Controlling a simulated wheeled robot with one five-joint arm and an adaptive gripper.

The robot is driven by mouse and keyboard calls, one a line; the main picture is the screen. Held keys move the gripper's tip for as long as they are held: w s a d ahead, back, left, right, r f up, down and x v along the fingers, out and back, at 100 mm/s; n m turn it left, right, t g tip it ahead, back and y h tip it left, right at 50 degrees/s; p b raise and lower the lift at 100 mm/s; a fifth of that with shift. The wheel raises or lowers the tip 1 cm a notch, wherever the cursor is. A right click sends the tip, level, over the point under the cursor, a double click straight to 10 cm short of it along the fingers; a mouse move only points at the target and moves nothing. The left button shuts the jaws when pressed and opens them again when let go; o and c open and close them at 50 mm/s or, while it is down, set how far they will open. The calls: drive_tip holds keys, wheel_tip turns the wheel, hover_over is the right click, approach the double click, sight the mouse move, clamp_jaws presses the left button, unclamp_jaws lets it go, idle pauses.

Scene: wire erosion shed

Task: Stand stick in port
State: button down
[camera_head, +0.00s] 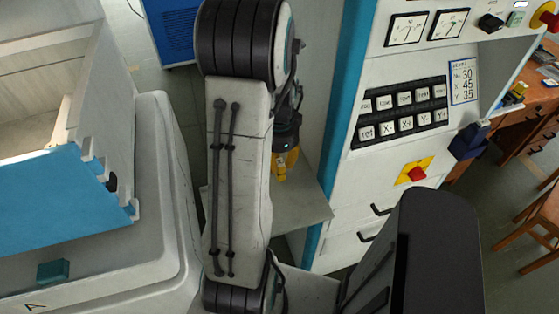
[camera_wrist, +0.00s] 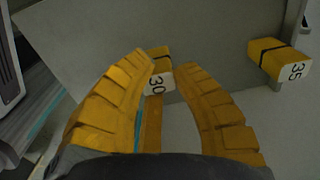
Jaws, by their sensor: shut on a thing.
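My gripper (camera_wrist: 167,66) has yellow ribbed fingers. They are closed around a yellow block with a white label reading 30 (camera_wrist: 156,84). The block sits between the fingertips, and its lower part is partly hidden by them. In the head view my gripper (camera_head: 284,168) hangs behind my arm, above a grey ledge (camera_head: 305,212), small and partly covered. I cannot pick out which thing is the stick by shape alone, and no port can be clearly made out.
A second yellow block with a black band, labelled 35 (camera_wrist: 280,60), lies at the right of the wrist view. A control cabinet with a keypad (camera_head: 400,112) and a red knob (camera_head: 417,174) stands right. A white machine with a blue panel (camera_head: 60,205) stands left.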

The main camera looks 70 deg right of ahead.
drive_tip(key=c, duration=1.1)
unclamp_jaws()
drive_tip(key=shift+c, duration=0.2)
wheel_tip(320, 180, up, 2)
drive_tip(key=shift+d+r, duration=0.1)
drive_tip(key=shift+r, duration=0.1)
drive_tip(key=shift+r+b, duration=0.25)
drive_tip(key=shift+b, duration=0.3)
wheel_tip(320, 180, up, 7)
drive_tip(key=b, duration=0.4)
drive_tip(key=shift+s+r+b, duration=0.1)
drive_tip(key=shift+r+b, duration=0.05)
drive_tip(key=shift+b, duration=0.25)
drive_tip(key=shift+a+r+b, duration=0.2)
drive_tip(key=shift+r+b, duration=0.1)
drive_tip(key=shift+r, duration=0.7)
